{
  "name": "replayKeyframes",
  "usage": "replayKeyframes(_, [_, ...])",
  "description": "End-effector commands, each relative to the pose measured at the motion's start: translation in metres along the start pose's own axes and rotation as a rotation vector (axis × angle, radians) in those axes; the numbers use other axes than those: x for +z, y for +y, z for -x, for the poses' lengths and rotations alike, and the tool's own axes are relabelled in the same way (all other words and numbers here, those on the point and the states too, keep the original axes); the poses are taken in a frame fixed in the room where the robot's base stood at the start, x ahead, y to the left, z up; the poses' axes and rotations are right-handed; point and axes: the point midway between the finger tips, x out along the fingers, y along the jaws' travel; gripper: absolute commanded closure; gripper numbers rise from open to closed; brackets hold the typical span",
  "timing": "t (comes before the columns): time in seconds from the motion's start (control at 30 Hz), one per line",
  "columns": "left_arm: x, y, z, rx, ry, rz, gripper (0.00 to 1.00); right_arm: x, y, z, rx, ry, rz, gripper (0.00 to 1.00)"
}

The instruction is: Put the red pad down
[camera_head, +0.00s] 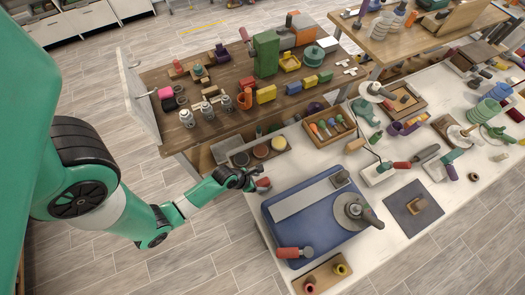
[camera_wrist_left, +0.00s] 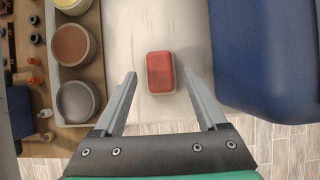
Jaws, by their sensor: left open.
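The red pad (camera_wrist_left: 160,72) is a small rounded block with a red top and a paler lower edge. It rests on the white tabletop (camera_wrist_left: 127,30). In the head view the red pad (camera_head: 263,184) lies near the table's left edge, just beyond my left gripper (camera_head: 252,181). In the left wrist view my left gripper (camera_wrist_left: 160,77) is open, with one finger on each side of the pad and clear gaps between. The fingers do not touch it. My right gripper is in neither view.
A wooden tray with several round pots (camera_wrist_left: 76,102) lies left of the pad in the wrist view. A blue board (camera_wrist_left: 270,60) lies to its right. In the head view the blue board (camera_head: 335,238) carries a round metal part. White tabletop around the pad is clear.

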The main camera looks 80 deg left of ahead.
Motion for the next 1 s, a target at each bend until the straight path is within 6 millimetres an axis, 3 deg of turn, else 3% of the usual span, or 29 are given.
replayKeyframes(0.1, [0.001,0.0,0.025,0.001,-0.001,0.002,0.26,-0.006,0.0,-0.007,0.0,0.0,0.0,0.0])
replayKeyframes(0.2, [0.001,0.0,0.036,0.0,0.0,0.0,0.26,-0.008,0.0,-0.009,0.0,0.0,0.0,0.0])
replayKeyframes(0.63, [0.0,0.0,0.04,0.0,0.0,-0.001,0.26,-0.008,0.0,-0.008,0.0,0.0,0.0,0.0])
replayKeyframes(0.7, [0.008,0.001,0.04,0.003,-0.014,-0.026,0.26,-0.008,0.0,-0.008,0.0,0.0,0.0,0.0])
replayKeyframes(0.77, [0.028,0.004,0.042,0.013,-0.05,-0.095,0.26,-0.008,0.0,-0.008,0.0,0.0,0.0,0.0])
replayKeyframes(0.87, [0.098,0.01,0.052,0.059,-0.172,-0.34,0.26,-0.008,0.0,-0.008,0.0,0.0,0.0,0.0])
replayKeyframes(0.97, [0.201,0.006,0.084,0.169,-0.353,-0.711,0.26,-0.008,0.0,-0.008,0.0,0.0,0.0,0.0])
replayKeyframes(1.0, [0.245,0.0,0.104,0.237,-0.43,-0.874,0.26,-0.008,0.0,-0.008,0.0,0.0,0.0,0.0])
